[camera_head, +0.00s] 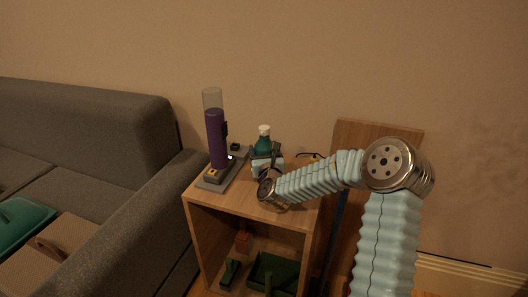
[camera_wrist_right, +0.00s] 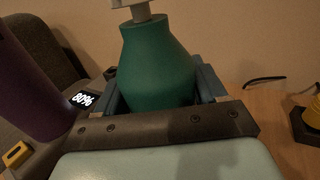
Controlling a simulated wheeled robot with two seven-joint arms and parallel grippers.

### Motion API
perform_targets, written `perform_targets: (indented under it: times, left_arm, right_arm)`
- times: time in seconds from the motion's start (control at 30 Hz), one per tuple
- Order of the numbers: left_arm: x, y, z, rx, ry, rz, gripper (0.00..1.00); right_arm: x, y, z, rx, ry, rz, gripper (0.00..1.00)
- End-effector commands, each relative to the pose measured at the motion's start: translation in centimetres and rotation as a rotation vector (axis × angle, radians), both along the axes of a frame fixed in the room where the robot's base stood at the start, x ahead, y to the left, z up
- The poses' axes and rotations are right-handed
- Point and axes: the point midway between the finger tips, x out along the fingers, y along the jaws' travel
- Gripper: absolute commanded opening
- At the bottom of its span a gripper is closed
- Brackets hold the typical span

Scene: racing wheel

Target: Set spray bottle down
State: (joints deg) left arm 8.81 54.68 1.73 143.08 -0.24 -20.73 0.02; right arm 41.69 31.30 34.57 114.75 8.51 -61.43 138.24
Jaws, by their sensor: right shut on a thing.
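The spray bottle (camera_head: 263,143) is green with a pale top and stands upright over the wooden cabinet top (camera_head: 221,198). In the right wrist view the bottle (camera_wrist_right: 157,66) fills the middle, between the blue-grey fingers. My right gripper (camera_head: 263,160) is shut on it, with the arm reaching in from the right. The bottle's base is hidden behind the gripper, so I cannot tell whether it touches the cabinet top. My left gripper is not in view.
A purple cylinder with a clear top (camera_head: 216,138) stands on a grey base left of the bottle. A small display reading 80% (camera_wrist_right: 82,99) is beside it. A grey sofa (camera_head: 84,130) is at left. A green bin (camera_head: 272,273) sits on the lower shelf.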

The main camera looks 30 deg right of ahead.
Motion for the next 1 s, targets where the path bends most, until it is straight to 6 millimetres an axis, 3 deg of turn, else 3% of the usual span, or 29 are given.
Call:
perform_targets:
  times: [0.07, 0.1, 0.23, 0.6, 1.0]
  left_arm:
    - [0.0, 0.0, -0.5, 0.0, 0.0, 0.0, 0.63]
    - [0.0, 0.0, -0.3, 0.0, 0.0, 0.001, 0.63]
    - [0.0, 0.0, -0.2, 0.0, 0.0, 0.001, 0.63]
    - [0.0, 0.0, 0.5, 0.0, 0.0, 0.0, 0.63]
    - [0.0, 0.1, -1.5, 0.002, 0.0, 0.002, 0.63]
  right_arm:
    - [0.0, 0.0, -0.2, -0.001, -0.003, 0.0, 0.25]
    - [0.0, 0.0, -0.2, 0.0, 0.0, 0.0, 0.77]
    - [0.0, 0.0, -0.1, 0.0, 0.0, 0.0, 0.96]
    - [0.0, 0.0, 0.5, 0.0, 0.0, 0.0, 0.96]
    - [-8.0, 3.3, 0.1, -0.002, 0.0, 0.001, 0.96]
